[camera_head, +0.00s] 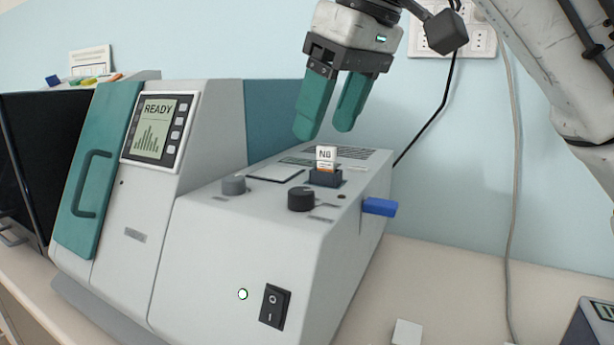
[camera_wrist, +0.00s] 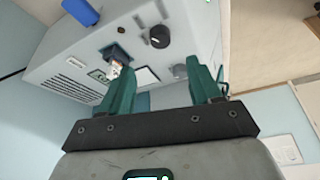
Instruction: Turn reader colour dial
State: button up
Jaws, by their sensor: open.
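The reader (camera_head: 265,255) is a pale grey and teal machine on the counter, with a lit screen (camera_head: 155,125) reading READY. On its top are a black dial (camera_head: 301,199) and a grey knob (camera_head: 233,185); I cannot tell for sure which is the colour dial. The black dial also shows in the wrist view (camera_wrist: 159,37). A small slide marked "NØ" (camera_head: 326,157) stands upright in a dark holder (camera_head: 325,178) behind the black dial. My gripper (camera_head: 324,132) has teal fingers, open and empty, above the back of the reader's top, apart from the dial and slide.
A blue tab (camera_head: 380,207) sticks out of the reader's right side. A black rocker switch (camera_head: 274,305) and a small lit lamp (camera_head: 242,294) are on its front. A small pale block (camera_head: 407,332) stands on the counter (camera_head: 450,290), which is otherwise mostly clear at right. A wall socket (camera_head: 455,42) and cables are behind.

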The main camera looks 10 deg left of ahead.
aim_at(301, 191)
jog(key=b+x, duration=0.1)
jog(key=x, duration=0.9)
jog(key=shift+f, duration=0.1)
jog(key=c, duration=1)
